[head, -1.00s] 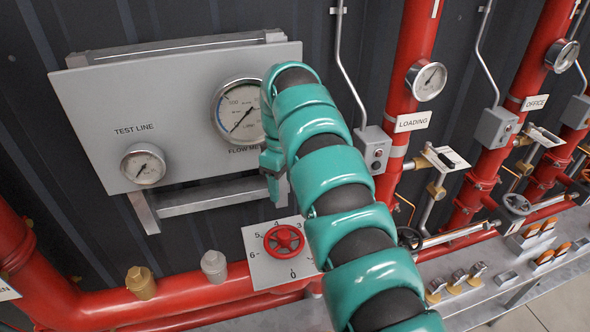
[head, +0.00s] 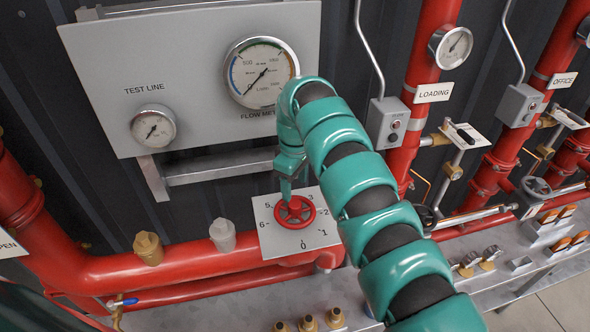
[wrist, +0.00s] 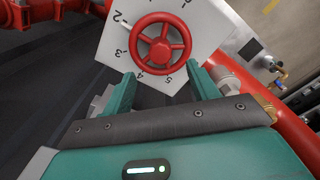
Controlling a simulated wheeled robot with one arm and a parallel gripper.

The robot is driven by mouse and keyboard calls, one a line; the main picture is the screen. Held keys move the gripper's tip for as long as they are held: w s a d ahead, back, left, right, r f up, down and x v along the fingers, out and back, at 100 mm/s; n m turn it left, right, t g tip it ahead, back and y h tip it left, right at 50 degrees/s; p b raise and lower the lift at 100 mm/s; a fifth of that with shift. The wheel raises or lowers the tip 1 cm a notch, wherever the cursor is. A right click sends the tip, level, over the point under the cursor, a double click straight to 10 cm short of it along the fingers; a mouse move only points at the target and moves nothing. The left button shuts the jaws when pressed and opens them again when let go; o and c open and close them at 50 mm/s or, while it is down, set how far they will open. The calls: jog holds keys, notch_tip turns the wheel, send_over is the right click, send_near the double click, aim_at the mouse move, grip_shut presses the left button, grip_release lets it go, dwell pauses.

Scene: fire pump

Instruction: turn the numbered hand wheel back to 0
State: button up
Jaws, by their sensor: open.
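The red hand wheel (head: 295,212) sits in front of a pale square plate (head: 268,240) numbered around its edge, with 0 at the bottom in the head view. In the wrist view the wheel (wrist: 160,43) is at the top middle, and the plate appears turned, with 4 and 5 nearest me. I cannot tell which number the wheel points to. My gripper (head: 288,185) is at the wheel's upper edge in the head view. In the wrist view its two fingers (wrist: 160,85) are apart, one on each side below the wheel, with nothing between them.
A grey gauge panel (head: 190,80) stands above the wheel. A thick red pipe (head: 190,268) runs behind and left of the plate, with brass (head: 148,248) and grey (head: 222,235) caps. Brass fittings (head: 308,323) stand on the ledge below.

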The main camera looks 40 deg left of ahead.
aim_at(295, 203)
notch_tip(295, 203, down, 6)
jog(key=shift+f+p, duration=0.25)
jog(key=shift+p, duration=1)
jog(key=c, duration=1.2)
jog(key=shift+o, duration=0.2)
jog(key=m+b, duration=0.1)
jog(key=m, duration=0.2)
jog(key=shift+f+b, duration=0.2)
jog(key=shift+b, duration=0.2)
jog(key=m+b, duration=0.1)
jog(key=m, duration=0.2)
jog(key=shift+m+b, duration=0.35)
jog(key=shift+m, duration=0.05)
jog(key=shift+r+m, duration=0.25)
jog(key=shift+m, duration=0.45)
